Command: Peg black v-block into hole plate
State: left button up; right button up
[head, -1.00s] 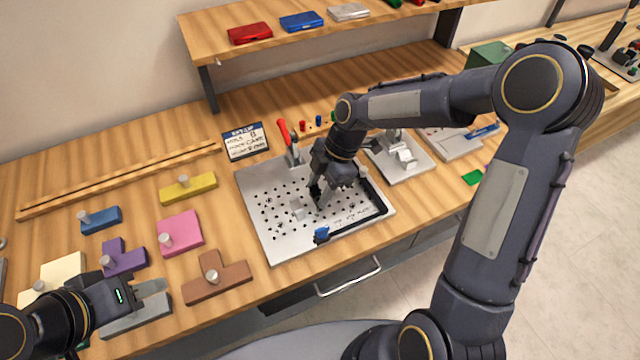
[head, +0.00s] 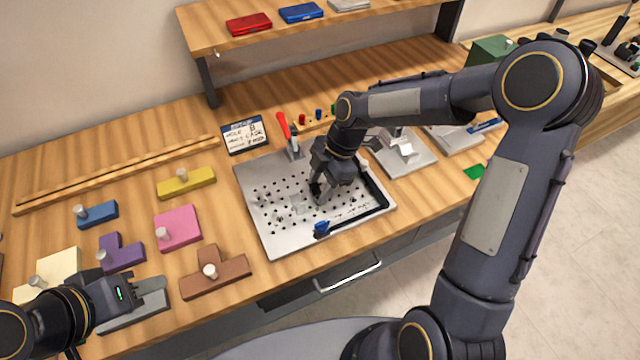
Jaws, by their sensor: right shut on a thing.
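The hole plate (head: 278,238) is a light grey metal plate with rows of dark holes, lying on the bench in the middle of the head view. My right gripper (head: 320,195) points down over the plate's middle and is shut on a small dark piece, apparently the black v-block. The fingers mostly hide that piece, and I cannot tell whether it sits in a hole. A small light grey block is just left of the fingers on the plate. My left gripper (head: 155,287) is at the lower left beside a grey block (head: 130,318); its finger gap is unclear.
A red-handled clamp (head: 284,126) stands at the plate's back edge, and a blue knob (head: 321,229) at its front. A black rail (head: 374,190) lines its right side. Coloured knobbed blocks, such as the brown one (head: 225,280), lie left. A sign (head: 244,136) stands behind.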

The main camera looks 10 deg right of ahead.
jog(key=shift+f, duration=0.3)
jog(key=o, duration=1.1)
jog(key=shift+c, duration=0.2)
jog(key=b+v, duration=0.1)
jog(key=v, duration=0.6)
jog(key=shift+r, duration=0.4)
jog(key=shift+d, duration=0.2)
